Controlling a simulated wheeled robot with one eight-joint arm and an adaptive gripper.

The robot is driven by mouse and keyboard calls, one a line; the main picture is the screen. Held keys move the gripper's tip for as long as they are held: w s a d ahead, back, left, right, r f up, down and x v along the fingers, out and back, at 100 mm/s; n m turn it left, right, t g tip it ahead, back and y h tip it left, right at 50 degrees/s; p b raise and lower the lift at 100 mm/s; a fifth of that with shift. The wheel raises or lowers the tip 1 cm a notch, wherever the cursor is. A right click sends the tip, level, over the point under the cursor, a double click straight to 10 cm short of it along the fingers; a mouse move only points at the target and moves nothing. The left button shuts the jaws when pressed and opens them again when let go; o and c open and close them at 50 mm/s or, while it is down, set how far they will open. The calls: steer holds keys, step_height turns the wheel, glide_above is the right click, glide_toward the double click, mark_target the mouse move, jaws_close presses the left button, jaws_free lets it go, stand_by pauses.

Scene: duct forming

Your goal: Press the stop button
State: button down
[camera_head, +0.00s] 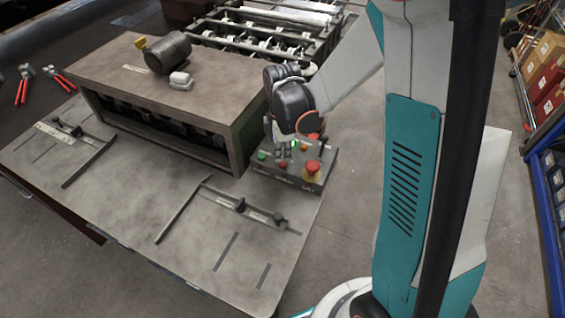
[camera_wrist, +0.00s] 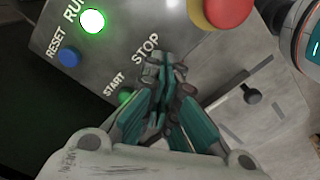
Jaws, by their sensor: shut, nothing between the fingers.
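The control box (camera_head: 258,167) sits at the right corner of the workbench. In the wrist view its panel (camera_wrist: 125,55) shows the printed word STOP just beside my fingertips. The stop button itself is hidden behind my fingers there. A small red button (camera_head: 283,163) shows in the head view just below my gripper (camera_head: 281,148). My gripper (camera_wrist: 168,68) is shut and empty, with its tips close over the panel. I cannot tell whether they touch it. The green start button (camera_wrist: 125,96) is partly covered by my left finger. The green RUN lamp (camera_wrist: 92,20) is lit.
A large red mushroom button (camera_head: 312,168) stands near my gripper; it also shows in the wrist view (camera_wrist: 228,10). A blue reset button (camera_wrist: 68,57) is on the panel. The machine housing (camera_head: 175,85) stands directly left of the box. The bench front (camera_head: 150,215) holds slotted guides.

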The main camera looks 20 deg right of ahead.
mark_target(283, 164)
steer(key=shift+f+b, duration=0.9)
steer(key=shift+f, duration=0.15)
steer(key=shift+r, duration=0.2)
steer(key=shift+r+p, duration=2.35)
steer(key=shift+r, duration=1.05)
steer(key=s+r+m+t+b, duration=0.3)
steer(key=s+m+b, duration=0.2)
steer(key=s+m, duration=0.2)
steer(key=s+r+m+t+b, duration=0.4)
steer(key=s+m, duration=0.4)
steer(key=shift+s+b, duration=0.2)
steer(key=shift+b, duration=0.2)
